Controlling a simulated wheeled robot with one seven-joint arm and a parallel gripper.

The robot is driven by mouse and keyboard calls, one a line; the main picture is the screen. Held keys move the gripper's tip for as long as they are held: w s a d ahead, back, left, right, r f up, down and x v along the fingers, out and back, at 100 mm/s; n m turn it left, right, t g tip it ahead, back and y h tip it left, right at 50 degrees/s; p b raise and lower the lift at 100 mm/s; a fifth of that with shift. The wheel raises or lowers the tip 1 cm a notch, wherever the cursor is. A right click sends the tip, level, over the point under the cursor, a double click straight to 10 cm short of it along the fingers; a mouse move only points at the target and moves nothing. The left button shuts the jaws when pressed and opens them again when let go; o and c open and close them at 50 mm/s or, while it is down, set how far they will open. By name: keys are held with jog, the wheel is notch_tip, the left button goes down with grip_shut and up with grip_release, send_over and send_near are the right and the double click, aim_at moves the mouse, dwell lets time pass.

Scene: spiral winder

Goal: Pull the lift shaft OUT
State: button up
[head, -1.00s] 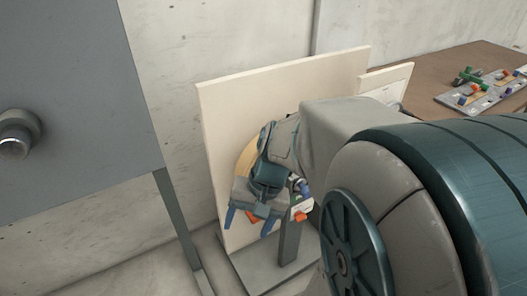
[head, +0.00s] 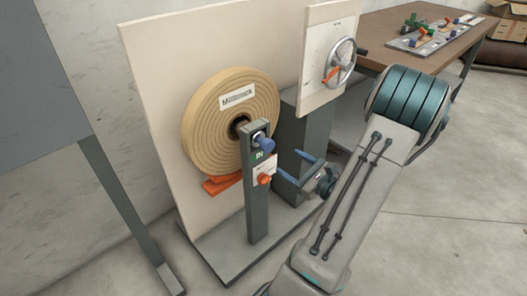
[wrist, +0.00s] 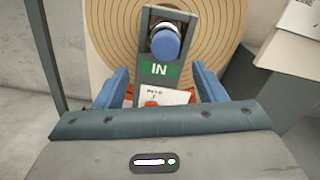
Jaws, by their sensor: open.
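The lift shaft's blue knob (head: 266,144) sits at the top of a grey post (head: 257,205), in front of a tan spiral roll (head: 205,115). A green sign below the knob reads "IN", and an orange knob (head: 264,179) with a white label is lower on the post. My gripper (head: 296,166) is open and empty, just right of the post, its blue fingers pointing toward it. In the wrist view the blue knob (wrist: 166,43) and the green "IN" sign (wrist: 159,69) show above and between the fingertips, not touched. The orange knob is mostly hidden there by my gripper.
A pale backboard (head: 160,150) stands behind the roll. A panel with a handwheel (head: 340,62) is to the right. A brown table (head: 400,25) with a board of coloured parts is at the back right. A grey panel (head: 50,70) is at left. The floor at right is clear.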

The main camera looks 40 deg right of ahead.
aim_at(270, 148)
jog(key=w, duration=0.4)
jog(key=w+b, duration=0.1)
jog(key=w, duration=0.4)
jog(key=w+b, duration=0.1)
jog(key=w, duration=0.3)
jog(key=shift+w+a+f, duration=0.15)
jog(key=shift+w+a, duration=0.1)
jog(key=shift+m, duration=0.3)
jog(key=shift+c, duration=0.3)
